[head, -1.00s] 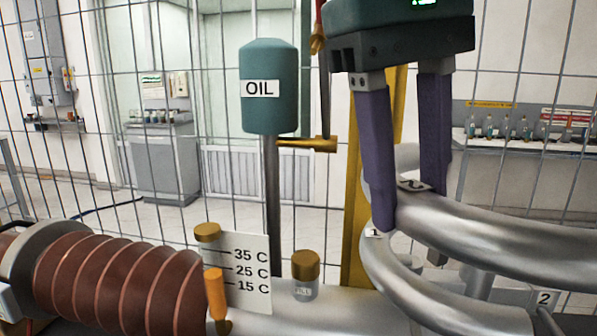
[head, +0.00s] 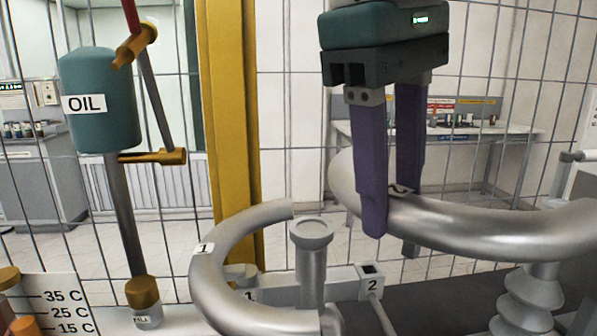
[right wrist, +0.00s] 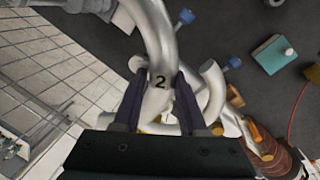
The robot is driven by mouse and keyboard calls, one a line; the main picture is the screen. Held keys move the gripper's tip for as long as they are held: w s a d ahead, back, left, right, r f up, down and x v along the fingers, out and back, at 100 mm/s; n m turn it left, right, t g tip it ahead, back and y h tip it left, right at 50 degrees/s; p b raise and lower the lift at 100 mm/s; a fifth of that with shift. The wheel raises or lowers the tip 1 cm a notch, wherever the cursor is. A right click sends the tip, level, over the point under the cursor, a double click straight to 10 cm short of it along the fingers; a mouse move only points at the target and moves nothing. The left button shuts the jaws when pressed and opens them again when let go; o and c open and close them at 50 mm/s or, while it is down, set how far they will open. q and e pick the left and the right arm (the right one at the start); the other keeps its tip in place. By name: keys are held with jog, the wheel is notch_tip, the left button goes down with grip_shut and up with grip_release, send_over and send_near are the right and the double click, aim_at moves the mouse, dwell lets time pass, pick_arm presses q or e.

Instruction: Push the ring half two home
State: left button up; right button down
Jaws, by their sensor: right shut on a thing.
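Ring half two (head: 480,228) is a thick silver curved tube at the right of the head view. My right gripper (head: 391,232) has its two purple fingers on either side of this tube, shut on it near its left end. In the right wrist view ring half two (right wrist: 158,45) carries a "2" label between the fingers. Ring half one (head: 208,275), marked "1", curves below and to the left, apart from ring half two. A silver post with a round cap (head: 312,235) stands between them. My left gripper is not in view.
A teal oil tank (head: 100,105) on a grey pipe stands at the left, with a yellow post (head: 228,120) beside it. A ribbed grey insulator (head: 530,295) stands below ring half two. Wire fencing stands behind.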

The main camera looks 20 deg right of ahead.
jog(key=n, duration=0.1)
jog(key=w+n+p, duration=0.1)
jog(key=n, duration=0.1)
jog(key=shift+r, duration=0.4)
jog(key=n+p, duration=0.1)
jog(key=n, duration=0.1)
jog(key=w+n+t+y+p, duration=0.1)
jog(key=n, duration=0.2)
jog(key=w+d+n+p, duration=0.1)
jog(key=n, duration=0.2)
jog(key=shift+w+r+y+p, duration=0.1)
jog(key=shift+r+y+p, duration=0.2)
jog(key=shift+r+p, duration=0.1)
jog(key=w+d+n+y+p, duration=0.1)
jog(key=d+n+p, duration=0.2)
jog(key=n, duration=0.6)
jog(key=w+d+f+n+g+y+p, duration=0.1)
jog(key=d+n+p, duration=0.2)
jog(key=n, duration=0.6)
jog(key=shift+w+d+n+y+p, duration=0.3)
jog(key=shift+w+d, duration=0.05)
jog(key=shift+d, duration=0.15)
